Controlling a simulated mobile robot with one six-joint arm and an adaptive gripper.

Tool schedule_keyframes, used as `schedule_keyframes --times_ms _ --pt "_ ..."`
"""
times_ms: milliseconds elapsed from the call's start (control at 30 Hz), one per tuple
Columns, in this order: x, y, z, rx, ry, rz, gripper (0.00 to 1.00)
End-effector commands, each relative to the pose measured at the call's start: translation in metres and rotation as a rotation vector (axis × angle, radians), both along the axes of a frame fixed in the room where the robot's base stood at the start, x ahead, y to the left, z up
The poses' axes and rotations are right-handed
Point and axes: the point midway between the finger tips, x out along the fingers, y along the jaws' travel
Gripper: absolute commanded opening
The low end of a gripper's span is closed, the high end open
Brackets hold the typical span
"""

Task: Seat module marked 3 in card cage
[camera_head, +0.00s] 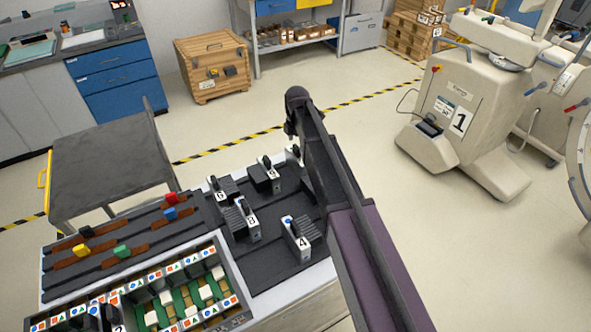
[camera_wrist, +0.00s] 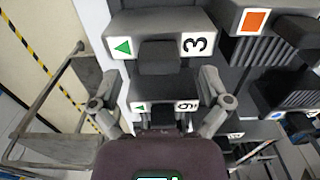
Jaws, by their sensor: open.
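In the wrist view, the module marked 3 (camera_wrist: 160,45) is a dark block with a pale front bearing a green triangle, with a black handle (camera_wrist: 159,57). My gripper (camera_wrist: 158,82) is open, its fingers apart on either side near this handle and not closed on it. In the head view, my arm reaches over the far part of the dark module tray (camera_head: 262,274); my fingertips and the marked-3 module cannot be made out. The card cage (camera_head: 238,297) is at the lower left, with coloured-shape labels, green boards and some dark modules in it.
Other modules marked 8 (camera_head: 252,223) and 4 (camera_head: 302,243) stand on the tray. A module with an orange square (camera_wrist: 254,22) is beside module 3. Dark rails with coloured blocks (camera_head: 122,251) lie left.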

Motion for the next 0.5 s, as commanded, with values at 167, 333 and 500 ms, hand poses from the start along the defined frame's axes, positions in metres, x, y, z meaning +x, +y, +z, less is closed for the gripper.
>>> schedule_keyframes --times_ms 167,333,500 --pt "0.0000 0.0000 -0.0147 0.000 0.000 0.000 0.97" --pt "0.0000 0.0000 -0.0178 0.000 0.000 0.000 0.97" --pt "-0.0001 0.0001 -0.0173 0.000 0.000 0.000 0.97"
